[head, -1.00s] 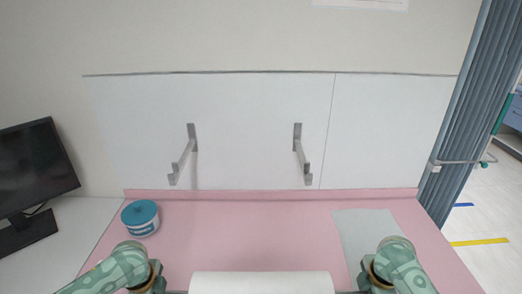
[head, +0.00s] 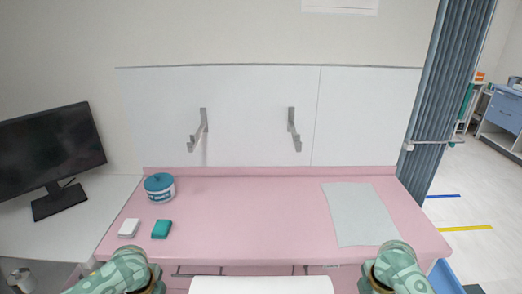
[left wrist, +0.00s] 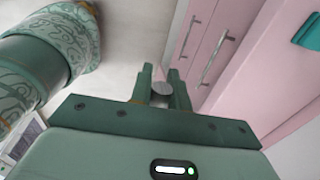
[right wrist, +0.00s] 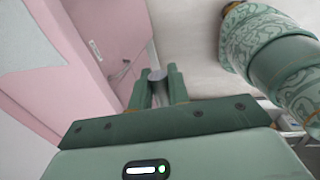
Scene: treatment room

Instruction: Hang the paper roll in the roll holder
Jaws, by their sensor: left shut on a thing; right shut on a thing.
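The white paper roll (head: 262,285) lies level at the bottom edge of the head view, between my two arms and partly cut off. The roll holder is a pair of grey hooked brackets on the white wall panel, a left bracket (head: 199,132) and a right bracket (head: 293,130), both empty. In the left wrist view my left gripper (left wrist: 162,86) is shut on a grey round rod end at the roll's side. In the right wrist view my right gripper (right wrist: 158,76) is shut on the other grey rod end. The roll's paper is hidden in both wrist views.
The pink counter (head: 245,220) stands between me and the wall. On it are a blue-lidded tub (head: 159,188), a white block (head: 129,228), a teal block (head: 162,229) and a pale sheet (head: 358,215). Its middle is clear. A monitor (head: 50,150) stands left; a curtain (head: 449,100) hangs right.

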